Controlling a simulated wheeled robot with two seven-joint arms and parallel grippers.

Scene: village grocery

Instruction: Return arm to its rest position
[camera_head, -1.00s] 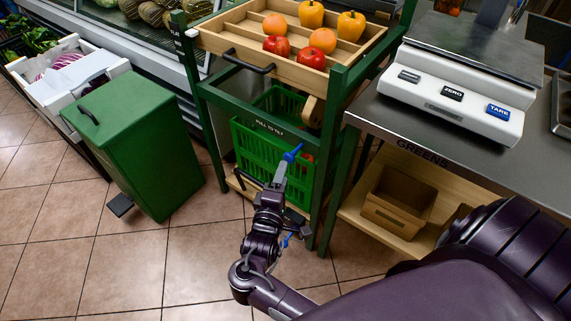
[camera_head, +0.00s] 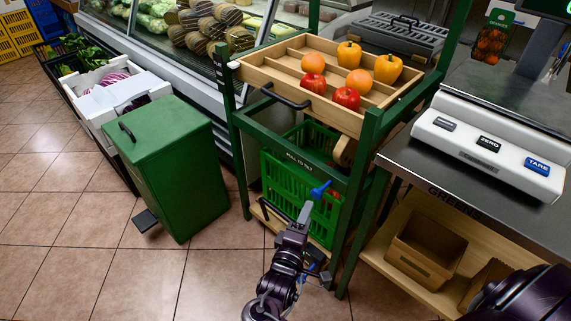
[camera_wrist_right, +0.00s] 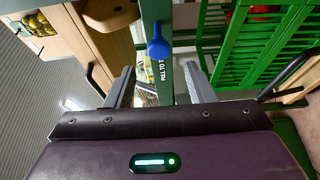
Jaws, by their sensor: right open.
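My right gripper (camera_head: 306,213) is low in front of the green cart (camera_head: 361,180), with its arm coming up from the bottom of the head view. In the right wrist view its two grey fingers (camera_wrist_right: 158,86) stand apart with nothing between them. A blue knob (camera_wrist_right: 158,42) shows ahead of the fingers. It also shows in the head view (camera_head: 320,190), just past the fingertips; I cannot tell whether they touch. A dark purple part of my own body fills the lower right corner of the head view. My left gripper is not in view.
The cart bears a wooden tray (camera_head: 262,76) of peppers and fruit and a green basket (camera_head: 284,184). A green bin (camera_head: 180,170) stands to the left. A steel counter (camera_head: 470,190) with a scale (camera_head: 482,150) is on the right. Tiled floor (camera_head: 60,215) is clear at lower left.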

